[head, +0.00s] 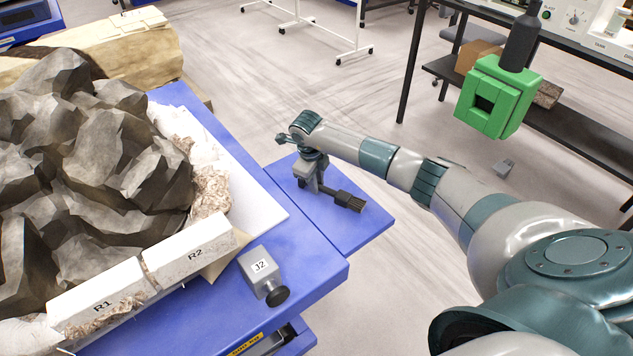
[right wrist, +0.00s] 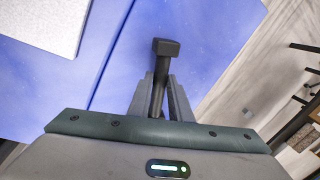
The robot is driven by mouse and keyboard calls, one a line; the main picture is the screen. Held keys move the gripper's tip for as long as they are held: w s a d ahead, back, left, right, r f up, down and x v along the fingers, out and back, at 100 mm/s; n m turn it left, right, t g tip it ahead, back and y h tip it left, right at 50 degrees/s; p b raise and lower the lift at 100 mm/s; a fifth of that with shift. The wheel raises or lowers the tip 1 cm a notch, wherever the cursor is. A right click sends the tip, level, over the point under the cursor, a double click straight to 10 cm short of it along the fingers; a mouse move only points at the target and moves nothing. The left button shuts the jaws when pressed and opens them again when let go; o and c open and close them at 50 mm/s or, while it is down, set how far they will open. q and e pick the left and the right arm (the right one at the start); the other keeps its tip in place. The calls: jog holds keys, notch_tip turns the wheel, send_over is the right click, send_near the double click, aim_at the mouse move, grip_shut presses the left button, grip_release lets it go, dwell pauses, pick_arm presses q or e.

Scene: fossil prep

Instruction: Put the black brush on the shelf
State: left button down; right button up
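The black brush (head: 348,201) is over the blue side shelf (head: 362,222) that adjoins the blue table. Its dark head points right in the head view. In the right wrist view the brush head (right wrist: 167,47) lies ahead of the fingertips, and its handle runs back between the fingers. My right gripper (head: 322,187) is shut on the brush handle, low over the side shelf; it also shows in the right wrist view (right wrist: 161,80). I cannot tell whether the brush touches the surface. My left gripper is not in view.
The blue table (head: 310,262) holds a large dark rock (head: 90,160), white blocks marked R1 (head: 100,298) and R2 (head: 195,250), and a grey J2 box (head: 258,265). A green block-like tool (head: 495,100) is at upper right near a dark bench (head: 570,125). The side shelf is otherwise bare.

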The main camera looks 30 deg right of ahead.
jog(key=o, duration=0.4)
jog(key=shift+c, duration=0.2)
jog(key=shift+r, duration=0.1)
notch_tip(320, 180, up, 12)
jog(key=s+a+b, duration=0.1)
jog(key=a+b, duration=0.1)
jog(key=b, duration=0.2)
jog(key=shift+s+f, duration=0.15)
jog(key=shift+f, duration=0.1)
